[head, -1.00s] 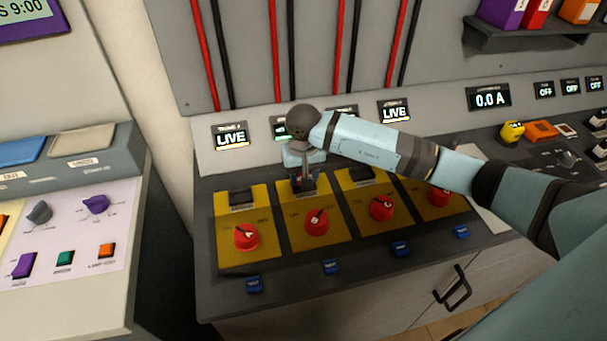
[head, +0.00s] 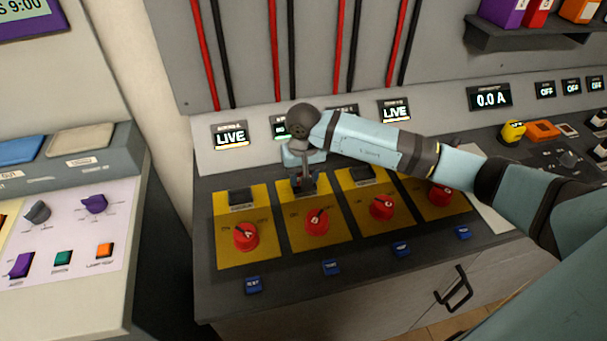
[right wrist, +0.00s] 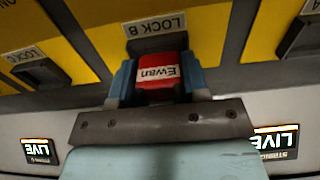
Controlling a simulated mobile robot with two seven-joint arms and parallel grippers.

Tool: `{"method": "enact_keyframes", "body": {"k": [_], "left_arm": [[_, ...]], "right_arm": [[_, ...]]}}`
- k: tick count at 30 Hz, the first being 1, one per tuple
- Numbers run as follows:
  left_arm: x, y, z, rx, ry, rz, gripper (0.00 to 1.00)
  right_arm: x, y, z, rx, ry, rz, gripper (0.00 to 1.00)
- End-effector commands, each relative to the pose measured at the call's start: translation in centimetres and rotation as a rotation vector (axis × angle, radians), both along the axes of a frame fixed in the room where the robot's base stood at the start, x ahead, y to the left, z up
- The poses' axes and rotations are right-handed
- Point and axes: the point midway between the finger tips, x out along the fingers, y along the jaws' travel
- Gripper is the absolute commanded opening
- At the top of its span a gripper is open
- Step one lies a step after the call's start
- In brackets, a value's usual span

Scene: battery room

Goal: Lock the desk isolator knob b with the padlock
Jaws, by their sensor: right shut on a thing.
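The red desk isolator knob B (head: 317,221) sits on the second yellow panel from the left, below a black lock fitting. My right gripper (head: 303,183) is over that fitting and points down at it. In the right wrist view its blue fingers (right wrist: 156,80) are shut on a red padlock (right wrist: 158,84) with a white label reading "Ewan". The padlock is right at the plate marked LOCK B (right wrist: 155,26). The fingers and padlock hide the fitting, so I cannot tell whether the shackle is in it. My left gripper is not in view.
Red knobs A (head: 245,236), C (head: 382,207) and D (head: 440,195) stand on neighbouring yellow panels. Blue buttons (head: 331,267) line the front edge. LIVE displays (head: 230,136) stand behind. A yellow item (head: 512,131) lies at the right. My right forearm crosses above the right-hand panels.

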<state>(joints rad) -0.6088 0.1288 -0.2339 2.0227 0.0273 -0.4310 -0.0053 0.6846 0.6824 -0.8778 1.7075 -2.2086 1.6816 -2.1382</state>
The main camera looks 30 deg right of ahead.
Motion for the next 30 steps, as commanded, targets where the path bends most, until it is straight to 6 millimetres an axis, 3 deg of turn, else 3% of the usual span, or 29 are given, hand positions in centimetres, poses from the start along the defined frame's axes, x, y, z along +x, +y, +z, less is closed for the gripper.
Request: {"method": "enact_keyframes", "body": {"k": [8, 30], "left_arm": [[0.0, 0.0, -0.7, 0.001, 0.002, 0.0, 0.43], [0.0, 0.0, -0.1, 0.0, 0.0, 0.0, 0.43]], "right_arm": [[0.0, 0.0, -0.6, 0.0, -0.001, -0.001, 0.16], [0.0, 0.0, 1.0, 0.0, -0.001, 0.001, 0.16]]}}
